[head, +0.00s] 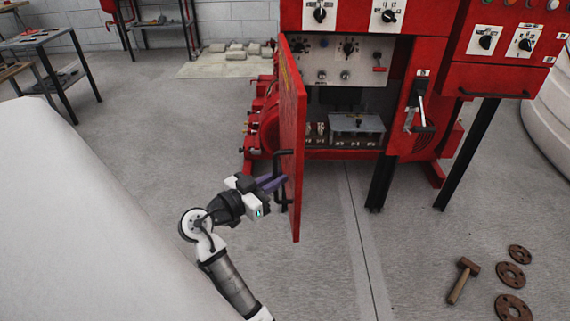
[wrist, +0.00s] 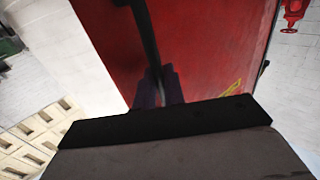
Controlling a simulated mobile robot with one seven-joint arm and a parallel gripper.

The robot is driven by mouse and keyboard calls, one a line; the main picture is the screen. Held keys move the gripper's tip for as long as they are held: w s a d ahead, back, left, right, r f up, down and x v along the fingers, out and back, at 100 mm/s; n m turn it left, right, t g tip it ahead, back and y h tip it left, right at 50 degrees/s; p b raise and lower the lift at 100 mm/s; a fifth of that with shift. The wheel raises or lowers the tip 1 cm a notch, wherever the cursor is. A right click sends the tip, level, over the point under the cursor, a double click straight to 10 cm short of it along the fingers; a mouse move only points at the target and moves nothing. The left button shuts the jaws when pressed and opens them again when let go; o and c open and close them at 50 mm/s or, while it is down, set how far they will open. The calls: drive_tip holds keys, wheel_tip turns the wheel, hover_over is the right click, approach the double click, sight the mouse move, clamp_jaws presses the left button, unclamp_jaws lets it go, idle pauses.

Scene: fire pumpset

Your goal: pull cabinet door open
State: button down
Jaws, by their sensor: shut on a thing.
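The red cabinet door (head: 291,135) stands swung wide open, seen nearly edge-on in the head view. Its red face (wrist: 205,50) fills much of the wrist view. A black bar handle (head: 281,165) is on the door's outer face, and it also shows in the wrist view (wrist: 146,38). My gripper (head: 274,183) is at the handle's lower part, its purple fingers shut on the bar. In the wrist view the fingers (wrist: 158,88) sit on either side of the handle. The cabinet interior (head: 345,100) is exposed, with switches and components inside.
A neighbouring red cabinet (head: 500,50) stands on black legs at the right. A hammer (head: 463,281) and rusty flanges (head: 510,275) lie on the floor at lower right. A dark table (head: 45,45) stands at upper left. The floor left of the door is mostly clear.

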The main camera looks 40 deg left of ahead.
drive_tip(key=shift+w+a+r, duration=0.15)
drive_tip(key=c, duration=1.6)
unclamp_jaws()
drive_tip(key=s, duration=0.4)
drive_tip(key=s+a+b, duration=0.1)
drive_tip(key=s, duration=0.8)
drive_tip(key=shift+s+a, duration=0.35)
drive_tip(key=shift+a, duration=0.05)
